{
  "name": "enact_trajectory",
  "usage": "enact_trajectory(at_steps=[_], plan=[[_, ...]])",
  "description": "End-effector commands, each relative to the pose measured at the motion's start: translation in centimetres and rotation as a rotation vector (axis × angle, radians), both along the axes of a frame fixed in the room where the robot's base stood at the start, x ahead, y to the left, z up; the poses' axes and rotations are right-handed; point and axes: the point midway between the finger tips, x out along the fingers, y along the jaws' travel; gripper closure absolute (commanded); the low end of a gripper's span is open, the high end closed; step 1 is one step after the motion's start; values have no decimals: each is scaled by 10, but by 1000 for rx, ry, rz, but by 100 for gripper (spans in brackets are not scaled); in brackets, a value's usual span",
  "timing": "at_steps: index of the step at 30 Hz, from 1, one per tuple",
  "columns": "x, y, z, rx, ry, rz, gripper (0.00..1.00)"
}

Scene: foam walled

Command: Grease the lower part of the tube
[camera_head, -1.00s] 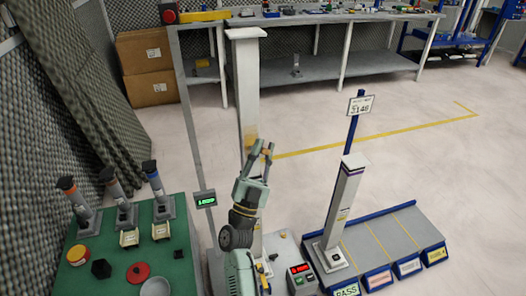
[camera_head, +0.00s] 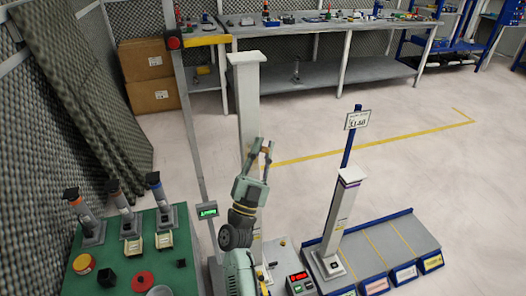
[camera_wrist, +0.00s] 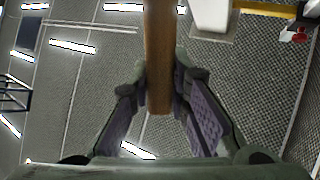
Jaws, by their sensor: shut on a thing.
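My gripper (camera_head: 260,146) is shut on a brown rod (camera_head: 266,150). In the wrist view the rod (camera_wrist: 158,60) stands between the two fingers (camera_wrist: 160,105) and runs out past the top edge. A tall white square column (camera_head: 246,95) stands behind my gripper; the arm and gripper cover part of its lower length. Its white top also seems to show in the wrist view (camera_wrist: 212,14). A shorter white column (camera_head: 343,212) with a purple band stands upright on a base to the right. I cannot tell which of these is the tube. No grease can be made out.
A green table (camera_head: 175,246) at the lower left holds several angled tools, a red disc (camera_head: 143,281) and a bowl (camera_head: 160,291). A grey post with a green display (camera_head: 207,210) stands left of my arm. A labelled grey platform (camera_head: 385,245) lies right.

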Motion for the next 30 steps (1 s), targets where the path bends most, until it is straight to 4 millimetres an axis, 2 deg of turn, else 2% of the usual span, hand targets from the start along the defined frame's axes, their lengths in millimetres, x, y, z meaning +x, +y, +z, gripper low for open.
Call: enact_trajectory(at_steps=[3,8,13,23,30], plan=[[0,0,11,1,-3,0,100],[0,0,14,0,-1,0,100],[0,0,6,0,-1,0,100],[1,0,-25,1,1,1,100],[1,1,-31,0,1,2,100]])
